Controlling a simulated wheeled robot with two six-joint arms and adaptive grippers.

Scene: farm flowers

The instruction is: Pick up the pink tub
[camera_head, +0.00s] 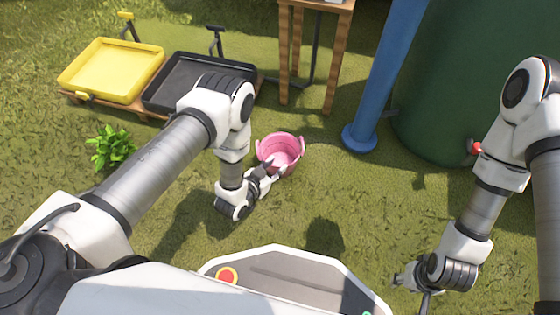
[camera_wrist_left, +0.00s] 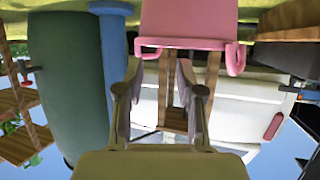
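The pink tub (camera_head: 281,150) stands upright on the grass in the middle of the head view, with a loop handle on each side. My left gripper (camera_head: 272,175) is at its near side, close to the rim. In the left wrist view, which is upside down, the pink tub (camera_wrist_left: 190,20) is at the top with both handles showing. My left gripper (camera_wrist_left: 158,75) has its two fingers apart there, with nothing seen held between them. Whether a finger touches the rim is unclear. My right gripper (camera_head: 410,287) is low at the right, fingers apart and empty, away from the tub.
A yellow tray (camera_head: 112,68) and a black tray (camera_head: 190,85) lie at the upper left. A wooden table (camera_head: 330,60), a blue pipe (camera_head: 385,70) and a green tank (camera_head: 460,70) stand behind the tub. A leafy plant (camera_head: 110,146) is at left. Grass right of the tub is clear.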

